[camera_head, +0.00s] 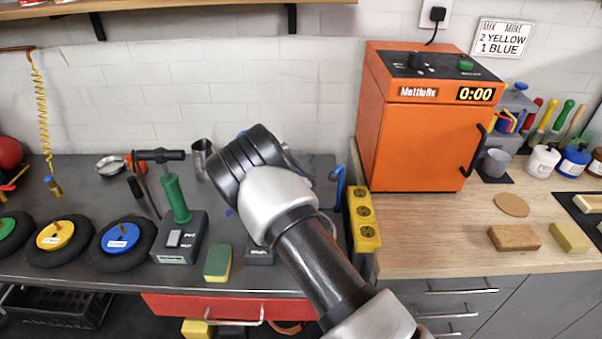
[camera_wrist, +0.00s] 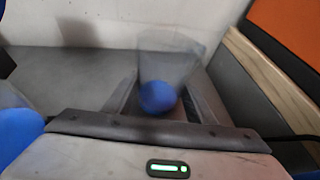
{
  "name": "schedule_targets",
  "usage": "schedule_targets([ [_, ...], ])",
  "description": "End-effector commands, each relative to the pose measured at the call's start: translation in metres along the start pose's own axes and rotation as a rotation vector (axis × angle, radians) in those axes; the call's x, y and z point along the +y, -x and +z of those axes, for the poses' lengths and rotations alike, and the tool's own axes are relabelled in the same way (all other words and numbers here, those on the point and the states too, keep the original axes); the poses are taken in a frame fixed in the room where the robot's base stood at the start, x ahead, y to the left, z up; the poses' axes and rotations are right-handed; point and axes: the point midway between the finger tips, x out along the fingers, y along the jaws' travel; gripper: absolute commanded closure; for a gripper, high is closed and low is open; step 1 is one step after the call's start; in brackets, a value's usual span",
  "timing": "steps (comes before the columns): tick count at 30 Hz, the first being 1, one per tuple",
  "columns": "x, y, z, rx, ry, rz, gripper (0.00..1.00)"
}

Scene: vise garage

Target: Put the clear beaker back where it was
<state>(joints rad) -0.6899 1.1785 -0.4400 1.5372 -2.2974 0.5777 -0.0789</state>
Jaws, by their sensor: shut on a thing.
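The clear beaker (camera_wrist: 180,58) shows blurred in the wrist view, upright or slightly tilted. My gripper (camera_wrist: 162,88) is shut on it, with one finger on each side. A blue ball (camera_wrist: 158,97) shows low at the beaker; I cannot tell whether it is inside or behind. In the head view my arm covers the gripper, and the held beaker cannot be made out there. A round cork mat (camera_head: 511,204) lies bare on the wooden counter at the right.
The orange oven (camera_head: 430,120) stands right of my arm, with a yellow socket strip (camera_head: 363,217) beside it. A grey cup (camera_head: 497,162) and jars stand at the far right.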

Motion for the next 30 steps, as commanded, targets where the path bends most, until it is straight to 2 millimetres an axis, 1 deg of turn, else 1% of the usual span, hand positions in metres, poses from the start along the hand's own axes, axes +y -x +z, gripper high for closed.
schedule_targets([
  [6, 0.000, -0.001, -0.002, 0.000, -0.001, 0.000, 0.78],
  [7, 0.000, -0.001, -0.001, 0.001, 0.000, 0.000, 0.45],
  [9, 0.000, 0.000, -0.001, 0.001, 0.000, 0.000, 0.33],
  [10, 0.000, 0.000, -0.001, 0.001, 0.000, 0.000, 0.31],
  [18, 0.000, 0.000, 0.000, 0.001, 0.000, 0.000, 0.31],
  [21, 0.000, 0.005, 0.001, 0.001, 0.000, 0.000, 0.31],
  [23, 0.000, 0.012, 0.001, 0.003, 0.000, 0.000, 0.31],
  [26, 0.000, 0.031, 0.001, 0.004, 0.000, 0.000, 0.31],
  [30, 0.000, 0.062, 0.002, 0.002, -0.001, 0.001, 0.31],
])
